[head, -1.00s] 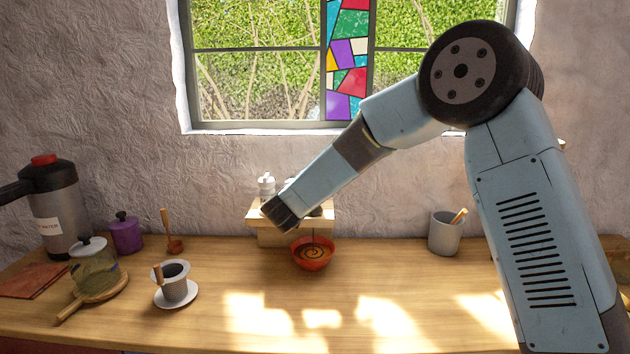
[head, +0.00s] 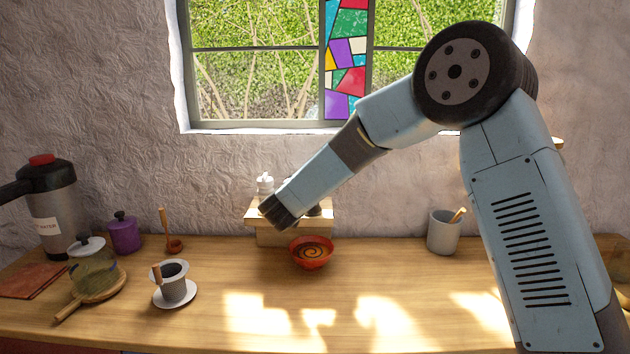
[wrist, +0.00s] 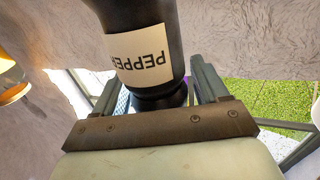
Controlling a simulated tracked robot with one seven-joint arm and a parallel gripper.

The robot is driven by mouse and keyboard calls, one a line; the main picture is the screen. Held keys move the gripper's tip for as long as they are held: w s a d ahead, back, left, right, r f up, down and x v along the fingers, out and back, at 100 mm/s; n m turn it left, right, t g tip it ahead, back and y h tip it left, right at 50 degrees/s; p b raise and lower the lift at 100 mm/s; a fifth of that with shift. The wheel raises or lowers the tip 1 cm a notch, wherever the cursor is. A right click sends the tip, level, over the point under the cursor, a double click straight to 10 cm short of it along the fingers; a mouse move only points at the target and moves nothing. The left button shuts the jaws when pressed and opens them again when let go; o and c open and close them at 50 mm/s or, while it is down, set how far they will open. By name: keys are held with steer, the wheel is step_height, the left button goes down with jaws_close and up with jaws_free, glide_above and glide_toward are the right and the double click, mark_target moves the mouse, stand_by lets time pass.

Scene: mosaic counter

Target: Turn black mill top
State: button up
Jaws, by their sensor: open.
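The black mill (wrist: 150,45) has a white label reading PEPPER, upside down in the wrist view. Its narrower dark end (wrist: 160,97) lies between the two fingers of my gripper (wrist: 155,75). The fingers stand open on either side of it, with a gap visible at the left finger; contact on the right is unclear. In the head view my gripper (head: 280,212) is over the small wooden shelf (head: 290,236) and hides most of the black mill; a small dark part (head: 315,211) shows to its right.
A white mill (head: 265,186) stands on the shelf close to the left of my gripper. A red bowl (head: 312,254) sits in front of the shelf. A grey cup (head: 443,233) stands to the right. The sunlit front of the counter is clear.

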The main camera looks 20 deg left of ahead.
steer(key=shift+s, duration=0.1)
steer(key=s+a, duration=0.1)
steer(key=s, duration=1.2)
steer(key=shift+s+a, duration=0.25)
steer(key=w+d+r+n+g+y, duration=0.1)
steer(key=w+d+r+y, duration=0.15)
steer(key=d+r, duration=0.2)
steer(key=w+d+r+n+y, duration=0.1)
steer(key=w+d+r+y, duration=0.15)
steer(key=r, duration=0.25)
steer(key=s+d+r+n+g+y, duration=0.1)
steer(key=s+d+g, duration=0.1)
steer(key=d, duration=0.4)
steer(key=s+d+r+n+g+y, duration=0.1)
steer(key=s+d+r, duration=0.1)
steer(key=d, duration=0.3)
steer(key=s+d+f+m+g+h, duration=0.1)
steer(key=s+d+f+g+h, duration=0.1)
steer(key=s+d, duration=1)
steer(key=s+d+f+m+g+h, duration=0.1)
steer(key=s+d+f+g+h, duration=0.2)
steer(key=s+d, duration=1)
steer(key=d+f+g, duration=0.2)
steer(key=d+g, duration=0.1)
steer(key=shift+d+f+m, duration=0.15)
steer(key=shift+d+m, duration=0.1)
steer(key=shift+m, duration=0.15)
